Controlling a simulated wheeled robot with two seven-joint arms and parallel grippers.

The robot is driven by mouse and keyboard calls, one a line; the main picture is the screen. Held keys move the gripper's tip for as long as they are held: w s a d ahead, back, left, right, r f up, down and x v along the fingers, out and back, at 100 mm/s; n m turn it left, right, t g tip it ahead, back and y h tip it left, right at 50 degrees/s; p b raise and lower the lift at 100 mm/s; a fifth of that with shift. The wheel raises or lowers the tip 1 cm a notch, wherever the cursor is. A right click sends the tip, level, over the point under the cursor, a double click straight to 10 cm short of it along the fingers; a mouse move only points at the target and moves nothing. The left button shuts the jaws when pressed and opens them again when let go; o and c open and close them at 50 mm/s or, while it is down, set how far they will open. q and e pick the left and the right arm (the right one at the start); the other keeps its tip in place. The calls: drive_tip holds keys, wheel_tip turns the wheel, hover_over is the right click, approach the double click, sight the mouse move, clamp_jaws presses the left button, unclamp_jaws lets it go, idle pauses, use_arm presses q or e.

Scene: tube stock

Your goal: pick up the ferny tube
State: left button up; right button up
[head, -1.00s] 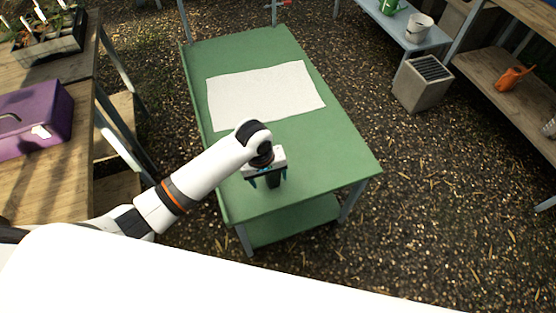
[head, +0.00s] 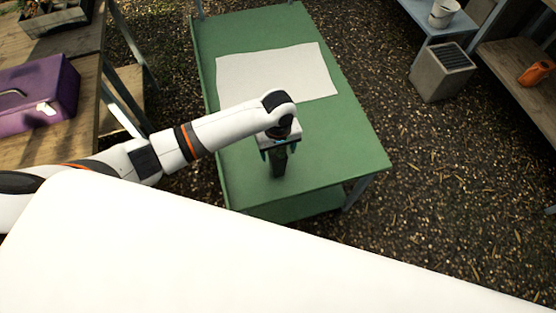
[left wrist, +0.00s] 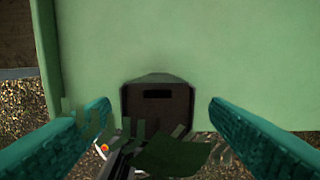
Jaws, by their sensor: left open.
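My left gripper (head: 280,153) is over the near part of the green table, pointing down. In the left wrist view its two teal fingers (left wrist: 159,106) are spread wide, with a gap on either side of a dark block-like body with a slot (left wrist: 157,108). Green leafy strips (left wrist: 172,157) show in front of this body at the bottom of that view; I take the two together as the ferny tube. In the head view a dark shape (head: 279,165) shows under the gripper, partly hidden by it. I cannot tell whether the fingers touch it. My right gripper is not in view.
The green table (head: 345,140) carries a white sheet (head: 285,72) toward its far end. A wooden bench (head: 85,130) with a purple toolbox (head: 40,95) stands at left. A grey planter (head: 442,72) is on the ground at right. The table top around the gripper is clear.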

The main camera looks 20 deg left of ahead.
use_arm(q)
drive_tip(key=f, duration=0.2)
drive_tip(key=shift+s+f, duration=0.25)
drive_tip(key=shift+f, duration=0.1)
drive_tip(key=shift+w+f, duration=0.1)
drive_tip(key=shift+f, duration=0.45)
drive_tip(key=c, duration=1.1)
drive_tip(key=shift+r, duration=0.15)
drive_tip(key=shift+c, duration=0.2)
